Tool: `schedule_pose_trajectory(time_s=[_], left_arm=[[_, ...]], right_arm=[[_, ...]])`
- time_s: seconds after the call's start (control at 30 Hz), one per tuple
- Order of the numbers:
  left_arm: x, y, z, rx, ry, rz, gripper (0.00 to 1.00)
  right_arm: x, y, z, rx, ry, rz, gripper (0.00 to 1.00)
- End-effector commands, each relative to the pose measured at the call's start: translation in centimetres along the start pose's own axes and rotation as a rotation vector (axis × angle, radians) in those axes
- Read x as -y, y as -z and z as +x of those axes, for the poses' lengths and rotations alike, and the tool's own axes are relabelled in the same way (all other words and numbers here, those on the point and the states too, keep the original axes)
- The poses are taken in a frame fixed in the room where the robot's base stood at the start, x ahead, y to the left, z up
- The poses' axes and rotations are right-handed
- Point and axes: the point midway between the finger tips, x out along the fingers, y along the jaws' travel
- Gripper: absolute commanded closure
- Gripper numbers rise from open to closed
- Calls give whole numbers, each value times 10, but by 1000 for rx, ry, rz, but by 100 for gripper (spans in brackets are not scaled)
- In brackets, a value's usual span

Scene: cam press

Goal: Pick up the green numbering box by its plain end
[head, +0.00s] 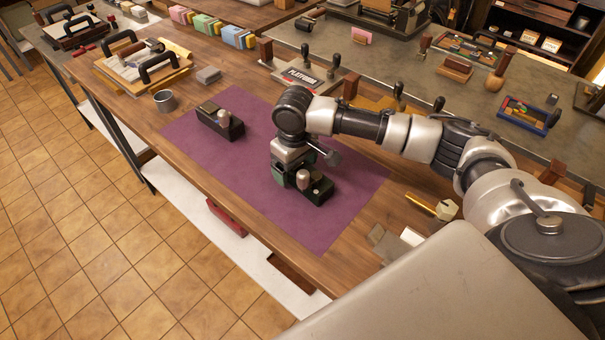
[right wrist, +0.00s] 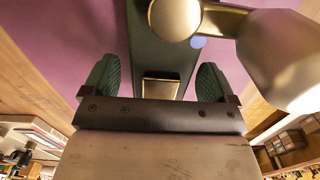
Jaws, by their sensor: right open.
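A dark green-black box (head: 319,192) with a pale metal knob on top sits on the purple mat (head: 225,170). My right gripper (head: 292,180) is over its left end in the head view. In the right wrist view, the dark green box (right wrist: 162,52) runs between the two green ribbed fingers (right wrist: 157,84), which are open with a gap on each side. A brass-coloured patch shows between them; a brass knob and a large metal cylinder are farther along. A second dark box (head: 220,121) with a similar knob lies farther back left. My left gripper is out of view.
A metal cup (head: 164,101) and grey blocks (head: 208,75) stand behind the mat. A brass bar (head: 420,203) lies to the right. The mat's front part is clear.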

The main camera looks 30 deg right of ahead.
Motion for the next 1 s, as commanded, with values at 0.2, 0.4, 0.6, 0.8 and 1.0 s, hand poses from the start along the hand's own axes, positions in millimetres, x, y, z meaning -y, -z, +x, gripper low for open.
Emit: schedule_pose_trajectory(time_s=[0.2,0.4,0.6,0.8,1.0], left_arm=[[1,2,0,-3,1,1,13],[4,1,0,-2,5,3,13],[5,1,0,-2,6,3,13],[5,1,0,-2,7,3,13],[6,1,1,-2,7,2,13]], right_arm=[[0,0,0,0,0,0,20],[0,0,0,0,0,0,51],[0,0,0,0,0,0,81],[0,1,-2,-2,0,0,81],[0,1,-9,-3,1,1,81]])
